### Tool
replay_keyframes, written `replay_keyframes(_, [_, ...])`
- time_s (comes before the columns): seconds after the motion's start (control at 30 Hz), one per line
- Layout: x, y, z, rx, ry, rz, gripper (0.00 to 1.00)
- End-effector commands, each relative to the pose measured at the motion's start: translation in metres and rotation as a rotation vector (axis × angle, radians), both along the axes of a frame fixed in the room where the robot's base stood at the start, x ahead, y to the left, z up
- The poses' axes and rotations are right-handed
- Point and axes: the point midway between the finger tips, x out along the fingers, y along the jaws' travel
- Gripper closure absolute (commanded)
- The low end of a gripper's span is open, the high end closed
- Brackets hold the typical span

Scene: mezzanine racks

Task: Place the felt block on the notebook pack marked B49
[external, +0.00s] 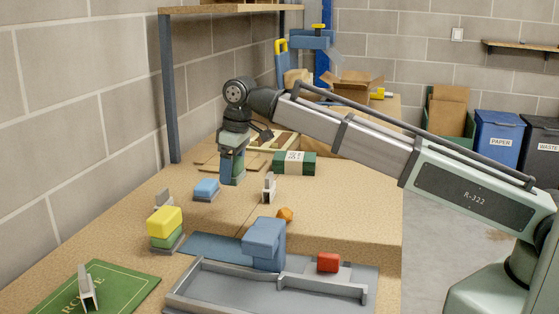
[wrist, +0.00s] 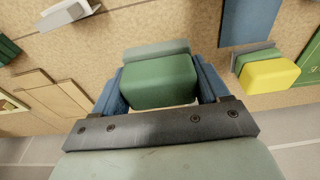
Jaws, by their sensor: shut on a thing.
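My gripper (external: 232,178) points down over the far left of the table, with its blue fingers shut on a green block (wrist: 158,82). A grey layer shows along the block's far edge in the wrist view; I take this to be the felt block. The external view does not clearly show whether it touches the table. A dark green notebook pack (external: 294,163) with a white paper band lies to the right of the gripper and apart from it. The marking on its band is too small to read.
A blue block (external: 206,187) and a yellow-topped stack (external: 165,224) stand nearer the camera. A grey tray (external: 190,290) fills the front, by a larger blue block (external: 264,240) and a red block (external: 328,262). A green flat item (external: 115,285) lies front left. Cardboard pieces lie behind the gripper.

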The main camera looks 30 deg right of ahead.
Motion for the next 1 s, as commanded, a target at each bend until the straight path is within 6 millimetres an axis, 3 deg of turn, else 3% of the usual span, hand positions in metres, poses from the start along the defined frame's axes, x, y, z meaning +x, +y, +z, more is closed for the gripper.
replay_keyframes(0.27, [0.043,-0.057,0.003,0.002,-0.004,-0.092,0.57])
replay_keyframes(0.7, [0.127,-0.191,0.022,0.015,-0.020,-0.297,0.57])
replay_keyframes(1.0, [0.165,-0.268,0.037,0.027,-0.022,-0.395,0.57])
